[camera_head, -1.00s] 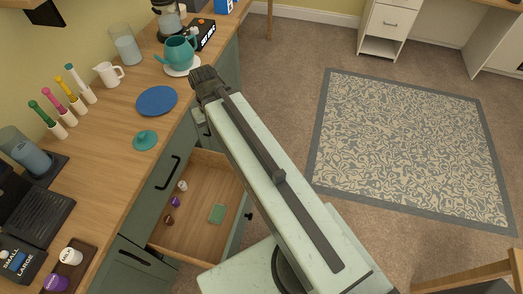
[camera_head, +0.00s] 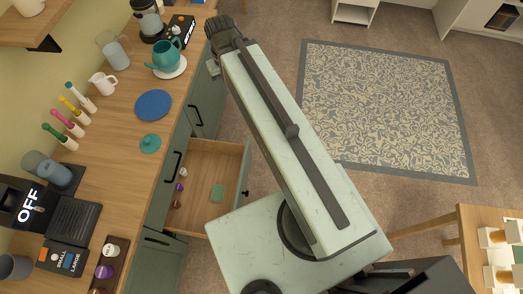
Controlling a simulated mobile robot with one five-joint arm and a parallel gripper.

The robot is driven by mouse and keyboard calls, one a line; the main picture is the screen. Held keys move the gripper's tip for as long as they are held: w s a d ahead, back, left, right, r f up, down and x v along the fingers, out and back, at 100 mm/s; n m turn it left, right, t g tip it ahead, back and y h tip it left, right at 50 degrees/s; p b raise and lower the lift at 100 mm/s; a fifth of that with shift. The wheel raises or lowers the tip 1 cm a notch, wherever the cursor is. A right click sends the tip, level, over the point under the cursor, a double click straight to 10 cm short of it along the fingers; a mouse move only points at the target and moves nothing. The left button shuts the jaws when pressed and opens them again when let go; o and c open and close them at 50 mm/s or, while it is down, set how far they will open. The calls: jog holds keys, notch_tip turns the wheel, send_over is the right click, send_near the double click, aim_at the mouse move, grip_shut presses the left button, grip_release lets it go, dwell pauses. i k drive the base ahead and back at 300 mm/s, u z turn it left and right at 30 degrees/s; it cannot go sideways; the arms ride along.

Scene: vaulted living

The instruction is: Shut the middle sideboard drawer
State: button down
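The middle sideboard drawer (camera_head: 212,164) stands pulled out from the green sideboard (camera_head: 161,213), under the wooden counter. A dark knob shows at the drawer's front, which faces right. My gripper (camera_head: 222,30) is at the far end of my pale green arm, up and beyond the drawer, near the counter's edge by the teapot. It appears apart from the drawer. Its fingers are dark and small, so I cannot tell whether they are open or shut.
The counter carries a teal teapot (camera_head: 167,57), a blue plate (camera_head: 153,105), a teal lid (camera_head: 150,144), a white jug (camera_head: 103,83) and a coffee machine (camera_head: 70,221). A patterned rug (camera_head: 390,110) lies on open carpet to the right. A wooden table (camera_head: 487,240) stands at the lower right.

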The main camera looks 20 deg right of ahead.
aim_at(208, 162)
jog(key=z, duration=0.35)
jog(key=k, duration=1.45)
jog(key=u, duration=1.2)
jog(key=i, duration=1)
jog(key=z, duration=0.05)
